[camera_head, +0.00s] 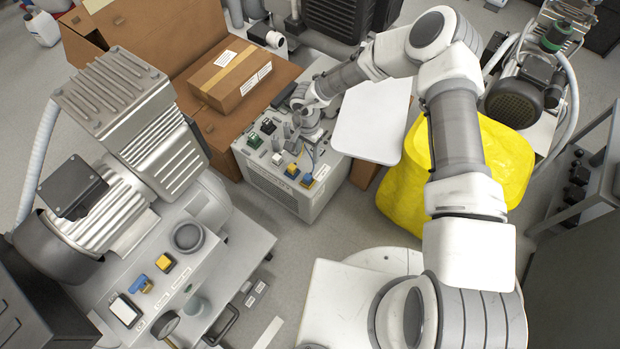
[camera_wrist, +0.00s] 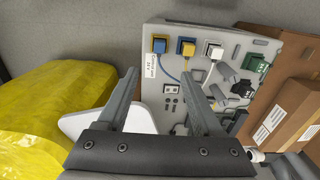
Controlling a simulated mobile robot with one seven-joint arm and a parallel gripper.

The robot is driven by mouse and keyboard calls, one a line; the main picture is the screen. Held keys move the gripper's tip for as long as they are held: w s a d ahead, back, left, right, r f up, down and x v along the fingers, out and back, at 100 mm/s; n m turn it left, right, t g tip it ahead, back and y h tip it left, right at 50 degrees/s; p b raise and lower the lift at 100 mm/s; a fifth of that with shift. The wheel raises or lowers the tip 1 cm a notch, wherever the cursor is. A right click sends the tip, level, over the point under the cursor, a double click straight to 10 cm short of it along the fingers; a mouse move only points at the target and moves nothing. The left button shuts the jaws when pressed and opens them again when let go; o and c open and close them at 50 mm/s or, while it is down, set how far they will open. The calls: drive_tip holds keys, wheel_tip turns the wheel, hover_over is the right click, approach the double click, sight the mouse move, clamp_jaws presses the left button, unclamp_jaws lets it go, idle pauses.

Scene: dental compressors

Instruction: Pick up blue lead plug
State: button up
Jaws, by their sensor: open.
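A grey box with sockets (camera_head: 262,184) stands on the floor in the middle. A blue plug with a yellow edge (camera_wrist: 159,46) sits on its panel, beside a yellow-and-blue plug (camera_wrist: 186,47). The blue plug also shows in the head view (camera_head: 307,181), close to the box's near right corner. A blue lead runs down from the plugs in the wrist view. My gripper (camera_wrist: 160,73) is open and empty, its fingers apart over the panel. In the wrist view the plugs appear beyond the fingertips, with the blue one roughly midway between the finger lines. The gap is hard to judge.
A white plug (camera_wrist: 214,50) and a green connector (camera_wrist: 253,64) share the panel. A cardboard carton (camera_head: 230,75) is behind, and a yellow bag (camera_head: 500,160) stands right. The left compressor (camera_head: 150,150) has another blue part (camera_head: 140,284) on its base.

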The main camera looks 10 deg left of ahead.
sight(308, 177)
wheel_tip(308, 177, down, 16)
drive_tip(key=b, duration=0.5)
drive_tip(key=shift+r, duration=0.2)
drive_tip(key=shift+d, duration=0.1)
clamp_jaws()
